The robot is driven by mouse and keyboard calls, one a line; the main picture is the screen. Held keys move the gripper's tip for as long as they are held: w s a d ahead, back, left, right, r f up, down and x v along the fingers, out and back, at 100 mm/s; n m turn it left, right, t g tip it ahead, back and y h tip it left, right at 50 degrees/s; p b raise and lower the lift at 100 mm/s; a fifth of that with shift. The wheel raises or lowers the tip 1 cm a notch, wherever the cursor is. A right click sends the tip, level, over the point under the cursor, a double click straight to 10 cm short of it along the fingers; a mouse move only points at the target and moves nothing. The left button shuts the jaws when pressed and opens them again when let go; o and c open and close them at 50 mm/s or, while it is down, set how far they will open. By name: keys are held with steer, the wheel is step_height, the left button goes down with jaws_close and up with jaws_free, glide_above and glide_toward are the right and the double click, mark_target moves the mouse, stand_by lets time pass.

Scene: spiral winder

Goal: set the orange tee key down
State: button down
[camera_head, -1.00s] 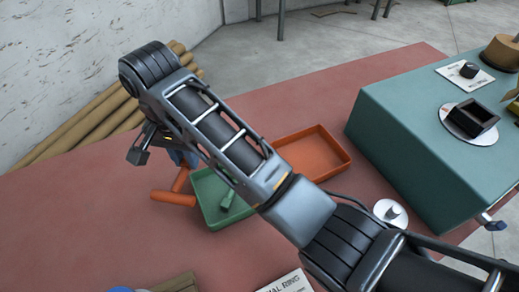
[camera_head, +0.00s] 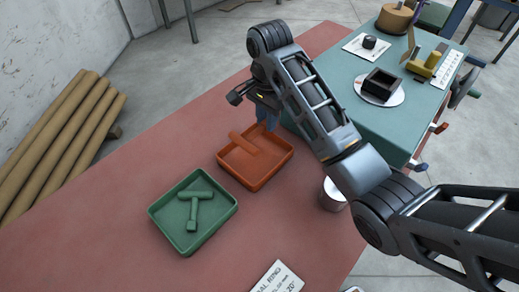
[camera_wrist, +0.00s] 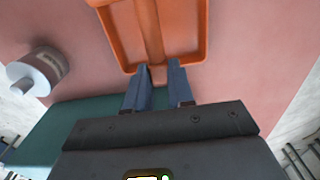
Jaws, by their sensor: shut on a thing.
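The orange tee key (camera_head: 243,143) is at the orange tray (camera_head: 268,178), its bar slanting across the tray in the head view. My gripper (camera_head: 266,124) is at the tray's far side, fingers pointing down, shut on the key; the arm hides part of this. In the wrist view the orange tray (camera_wrist: 195,35) is ahead of the blue fingertips (camera_wrist: 158,68), with an orange length of the key (camera_wrist: 150,25) running away from between them. Whether the key touches the tray floor cannot be told.
A green tray (camera_head: 160,212) holding a green tee key (camera_head: 194,207) stands to the left. A round metal piece (camera_head: 332,194) is right of the orange tray, close to my arm. The teal bench (camera_head: 340,97) stands behind. Red tabletop (camera_head: 90,225) is bare at left.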

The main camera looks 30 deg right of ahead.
mark_target(266, 149)
steer(key=shift+f, duration=4.75)
steer(key=shift+f, duration=0.15)
steer(key=c, duration=1)
jaws_free()
